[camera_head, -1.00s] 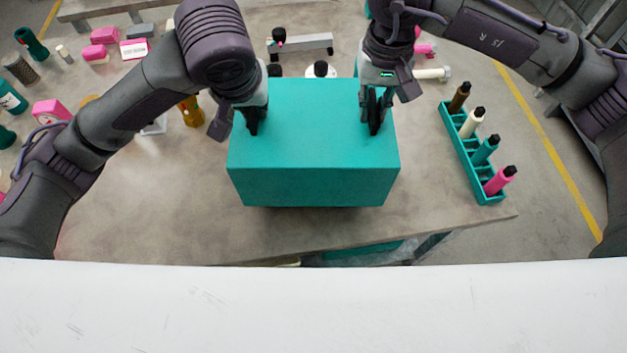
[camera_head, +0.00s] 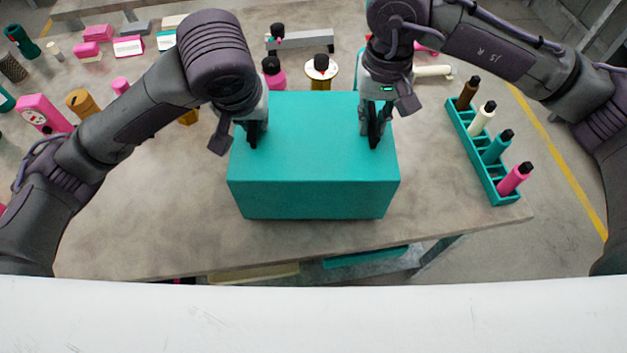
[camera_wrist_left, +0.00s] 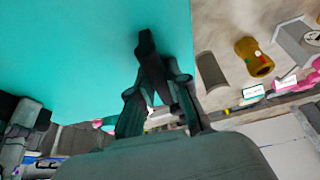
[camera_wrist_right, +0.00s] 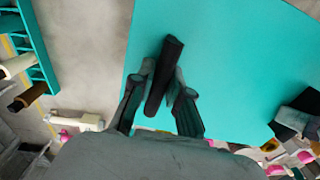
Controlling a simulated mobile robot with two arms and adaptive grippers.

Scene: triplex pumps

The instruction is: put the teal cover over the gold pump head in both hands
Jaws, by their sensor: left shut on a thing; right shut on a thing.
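The teal cover (camera_head: 313,150) is a large box in the middle of the head view, over the table. My left gripper (camera_head: 254,132) is shut on a dark handle (camera_wrist_left: 147,45) at the cover's left side. My right gripper (camera_head: 375,128) is shut on a matching dark handle (camera_wrist_right: 170,52) at its right side. The cover looks roughly level; whether it touches the table cannot be told. A gold part (camera_head: 320,84) with a white disc and black knob shows just behind the cover. Whether this is the gold pump head cannot be told; anything under the cover is hidden.
A teal rack (camera_head: 485,160) with several bottles stands right of the cover. A pink bottle (camera_head: 273,78) with a black cap and a grey stand (camera_head: 305,43) are behind it. Several pink, gold and teal items crowd the left back. The table (camera_head: 190,225) is bare in front.

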